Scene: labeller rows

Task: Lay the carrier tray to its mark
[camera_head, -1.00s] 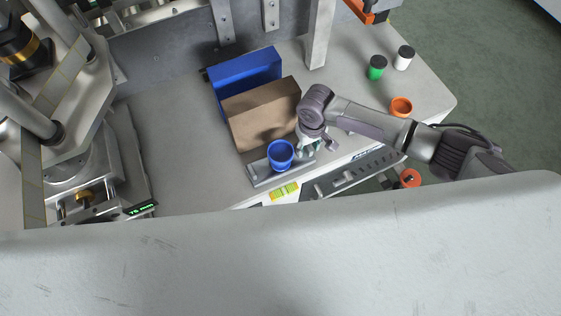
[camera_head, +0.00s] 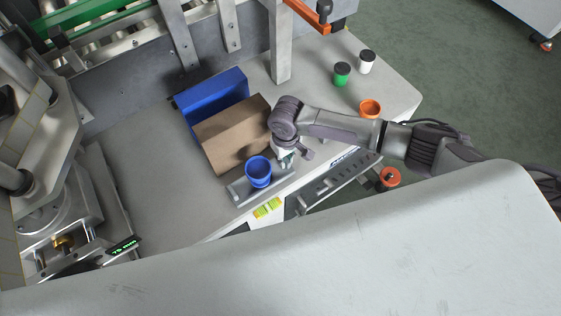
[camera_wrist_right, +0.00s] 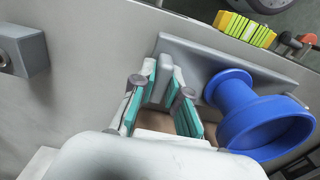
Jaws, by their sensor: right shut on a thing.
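The grey carrier tray (camera_head: 242,198) lies near the front edge of the worktop, with a blue cup (camera_head: 258,171) standing on it. In the right wrist view the tray (camera_wrist_right: 205,55) stretches behind the fingers, and the cup (camera_wrist_right: 258,118) is beside them. My right gripper (camera_head: 287,158) is at the tray's right end. In the wrist view its teal-padded fingers (camera_wrist_right: 155,95) are shut on a small grey upright grip of the tray. I cannot tell whether the tray touches the worktop. I cannot make out its mark. My left gripper is not in view.
A brown box (camera_head: 232,135) and a blue bin (camera_head: 212,92) stand close behind the tray. Green (camera_head: 342,74), white (camera_head: 366,62) and orange (camera_head: 370,109) containers stand at the right. Machinery (camera_head: 65,200) fills the left; the worktop between is clear.

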